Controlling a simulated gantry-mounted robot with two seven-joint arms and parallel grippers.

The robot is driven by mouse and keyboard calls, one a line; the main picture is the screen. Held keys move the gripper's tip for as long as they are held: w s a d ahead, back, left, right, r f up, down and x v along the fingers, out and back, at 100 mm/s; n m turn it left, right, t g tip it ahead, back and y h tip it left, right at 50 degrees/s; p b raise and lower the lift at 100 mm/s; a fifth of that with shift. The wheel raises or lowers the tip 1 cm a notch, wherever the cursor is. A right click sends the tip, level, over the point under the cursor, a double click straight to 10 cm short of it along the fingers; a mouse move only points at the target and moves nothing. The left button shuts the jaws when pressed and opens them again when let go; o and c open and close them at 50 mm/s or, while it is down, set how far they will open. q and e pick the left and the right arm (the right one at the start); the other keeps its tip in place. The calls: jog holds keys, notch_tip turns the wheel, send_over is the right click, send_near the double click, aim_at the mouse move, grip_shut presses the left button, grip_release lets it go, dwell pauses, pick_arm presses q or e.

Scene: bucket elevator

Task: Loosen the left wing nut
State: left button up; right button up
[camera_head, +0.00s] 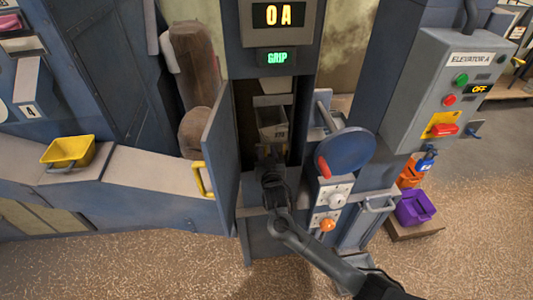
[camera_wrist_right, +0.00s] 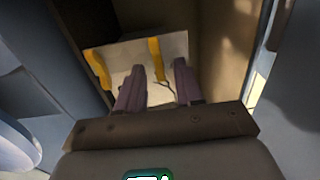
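I cannot make out a wing nut in either view. A grey bucket (camera_head: 271,123) with a small label hangs inside the open elevator shaft. My right gripper (camera_head: 268,162) reaches into the shaft opening just below this bucket and hides what lies behind it. In the right wrist view the gripper's two fingers (camera_wrist_right: 160,82) stand apart with a gap between them, and nothing is clearly held. Beyond the fingertips is a pale plate (camera_wrist_right: 117,58) with two yellow strips. My left gripper is not in view.
The blue shaft door (camera_head: 220,150) with a yellow handle (camera_head: 202,180) stands open at left. A blue handwheel (camera_head: 347,150) with a red grip stands close on the right. The control box (camera_head: 433,100) reads OFF. A yellow bin (camera_head: 68,152) sits on the left ledge.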

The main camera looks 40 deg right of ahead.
grip_shut()
